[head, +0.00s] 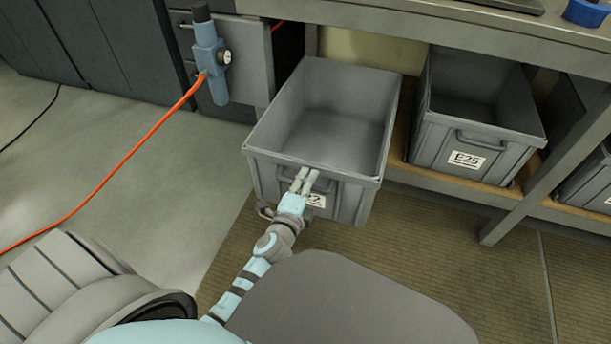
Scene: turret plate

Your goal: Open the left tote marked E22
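The left tote (346,96) is a grey, open-topped, empty bin that juts well out from the shelf, past the front of the tote beside it. Its front label (317,200) is partly covered by my gripper, and only the end of its marking shows. My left gripper (304,178) is at the tote's front handle (322,184), with its pale fingers lying over the handle. I cannot tell whether the fingers are closed on it. My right gripper is out of view.
A grey tote marked E25 (467,159) sits on the wooden shelf to the right, beyond it another tote (593,186). A grey post (545,165) stands between them. The workbench top (470,32) overhangs the shelf. An orange hose (128,160) crosses the floor at left.

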